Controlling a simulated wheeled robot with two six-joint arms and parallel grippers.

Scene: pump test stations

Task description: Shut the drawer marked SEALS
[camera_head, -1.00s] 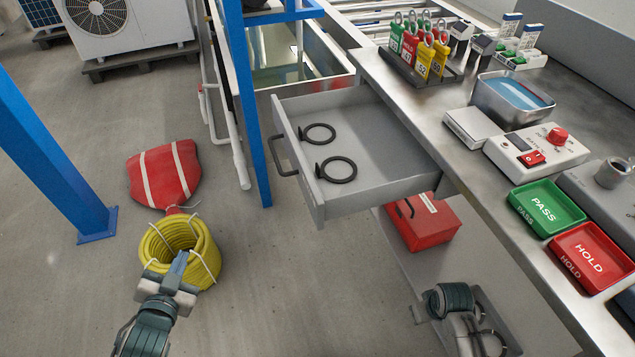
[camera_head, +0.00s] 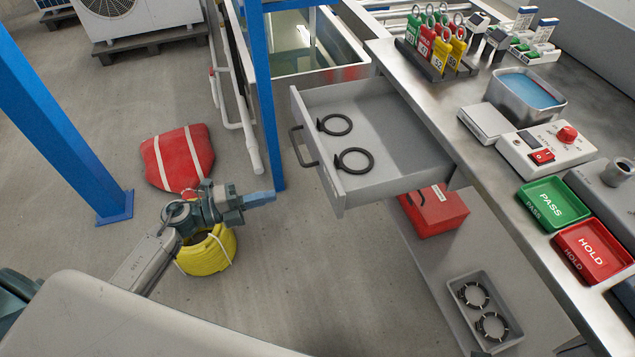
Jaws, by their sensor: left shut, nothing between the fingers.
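A grey drawer (camera_head: 405,128) stands pulled out from under the steel bench, with two black rings (camera_head: 354,160) lying inside. Its front faces left and carries a dark bar handle (camera_head: 302,148). Any SEALS marking on it cannot be read from here. My left gripper (camera_head: 272,197) is shut and empty, pointing right. In the picture it lies left of and below the drawer front, apart from the handle, with the blue post's foot just by its tip. My right gripper is not clearly visible.
A blue post (camera_head: 266,100) stands close left of the drawer. A yellow hose coil (camera_head: 208,252) and red bag (camera_head: 178,157) lie on the floor. A red case (camera_head: 434,211) and a grey tray (camera_head: 455,290) with round parts sit below the bench (camera_head: 480,170).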

